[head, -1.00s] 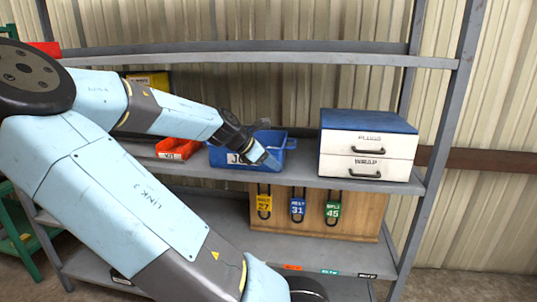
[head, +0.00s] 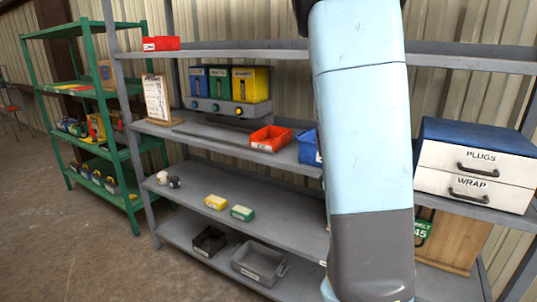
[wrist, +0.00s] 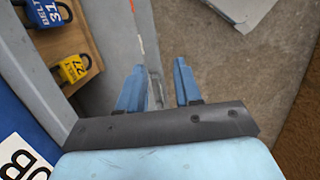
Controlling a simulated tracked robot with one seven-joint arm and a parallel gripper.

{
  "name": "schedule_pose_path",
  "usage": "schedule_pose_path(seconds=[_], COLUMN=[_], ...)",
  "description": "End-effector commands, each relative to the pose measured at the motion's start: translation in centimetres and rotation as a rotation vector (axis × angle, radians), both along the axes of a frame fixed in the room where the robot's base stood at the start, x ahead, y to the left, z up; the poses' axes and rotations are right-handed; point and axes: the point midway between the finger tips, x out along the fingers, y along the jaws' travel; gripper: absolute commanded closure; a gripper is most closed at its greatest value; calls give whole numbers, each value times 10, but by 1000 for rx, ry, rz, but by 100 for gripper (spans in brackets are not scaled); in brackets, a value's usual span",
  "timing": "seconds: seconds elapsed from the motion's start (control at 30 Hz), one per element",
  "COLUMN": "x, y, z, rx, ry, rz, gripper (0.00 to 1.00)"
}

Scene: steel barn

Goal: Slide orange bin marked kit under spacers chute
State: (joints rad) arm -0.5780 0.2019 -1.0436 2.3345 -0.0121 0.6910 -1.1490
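An orange-red bin (head: 270,138) with a small white label sits on the middle shelf, near its front edge; the label is too small to read surely. To its left at the back stands a row of three chutes: blue (head: 200,82), green (head: 220,84) and yellow (head: 249,85). Their labels are too small to read, so I cannot tell which is spacers. The bin stands to the right of and in front of the yellow chute, not under any chute. My gripper (wrist: 158,88) is open and empty in the wrist view, above the floor beside the shelf. It is out of the head view.
A blue bin (head: 310,148) stands right of the orange bin, partly behind my arm. A drawer unit (head: 477,170) stands farther right. A clipboard (head: 156,99) stands left of the chutes. Another red bin (head: 161,43) is on the top shelf. Bare shelf lies before the chutes.

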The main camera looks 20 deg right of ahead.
Motion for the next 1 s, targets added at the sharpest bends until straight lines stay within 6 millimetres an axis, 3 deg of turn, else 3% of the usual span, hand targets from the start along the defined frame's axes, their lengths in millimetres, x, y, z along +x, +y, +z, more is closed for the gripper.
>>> schedule_pose_path(seconds=[0.27,0.47,0.67,1.0], x=[-9,-23,-45,-100], y=[50,82,111,158], z=[33,71,112,174], rx=[161,242,296,326], ry=[-127,-216,-308,-477], rz=[-162,-270,-371,-540], gripper=[66,66,66,66])
